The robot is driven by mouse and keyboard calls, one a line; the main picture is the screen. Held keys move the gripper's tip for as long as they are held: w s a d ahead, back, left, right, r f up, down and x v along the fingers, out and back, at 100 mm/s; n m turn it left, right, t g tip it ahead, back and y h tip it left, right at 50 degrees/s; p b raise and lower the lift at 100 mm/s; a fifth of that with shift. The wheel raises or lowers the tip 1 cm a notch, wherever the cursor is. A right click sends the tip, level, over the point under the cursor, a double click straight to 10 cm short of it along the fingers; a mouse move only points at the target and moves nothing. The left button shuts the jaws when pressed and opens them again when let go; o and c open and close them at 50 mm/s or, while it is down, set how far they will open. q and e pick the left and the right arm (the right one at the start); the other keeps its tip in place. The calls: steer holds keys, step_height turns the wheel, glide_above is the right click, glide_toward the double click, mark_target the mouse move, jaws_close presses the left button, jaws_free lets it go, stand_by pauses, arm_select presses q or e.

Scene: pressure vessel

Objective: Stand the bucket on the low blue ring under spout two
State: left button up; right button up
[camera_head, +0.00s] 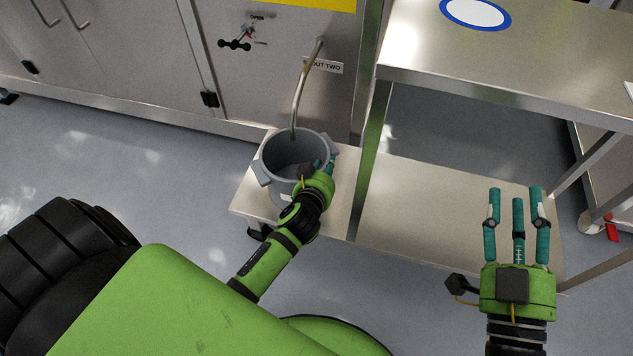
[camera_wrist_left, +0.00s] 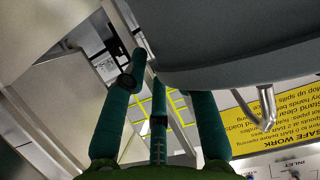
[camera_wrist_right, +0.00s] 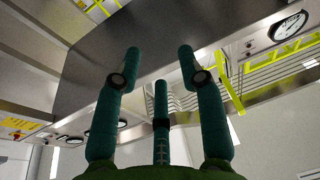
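The grey bucket (camera_head: 280,190) stands upright on the low metal shelf (camera_head: 345,205), its lug handle (camera_head: 261,172) on the left. The spout two pipe (camera_head: 301,85) comes down from the cabinet, its end over the bucket's back part in the picture. No blue ring shows on the low shelf; the bucket covers much of it. My left gripper (camera_head: 324,163) is at the bucket's right rim, its fingers apart; the left wrist view shows the bucket's grey wall (camera_wrist_left: 235,45) beside the fingers (camera_wrist_left: 160,95). My right gripper (camera_head: 516,215) is open and empty, off to the right.
A higher metal table (camera_head: 540,60) with a blue-rimmed white oval (camera_head: 475,13) stands at the right, its leg (camera_head: 371,150) close to the bucket. A valve handle (camera_head: 235,43) sits on the cabinet. The floor (camera_head: 130,185) at left is clear.

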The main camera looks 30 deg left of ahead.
arm_select(q)
steer(key=s+d+r+m+g+h+p, duration=0.1)
steer(key=s+d+r+m+h, duration=0.4)
steer(key=s+d+r, duration=0.5)
steer(key=s+r+p, duration=0.1)
steer(key=s+r, duration=0.2)
steer(key=shift+m+h, duration=0.3)
arm_select(e)
steer(key=d+f+g+h, duration=0.2)
steer(key=f+g, duration=0.2)
steer(key=f, duration=0.3)
steer(key=s+d+f+m+g+h, duration=0.1)
steer(key=d+f+g+h, duration=0.1)
steer(key=f+g, duration=0.2)
step_height(320, 180, down, 3)
steer(key=shift+s+d+m, duration=0.3)
arm_select(q)
steer(key=shift+w+p, duration=0.15)
steer(key=shift+p, duration=1.15)
arm_select(e)
steer(key=shift+w+r, duration=0.1)
steer(key=shift+w, duration=0.05)
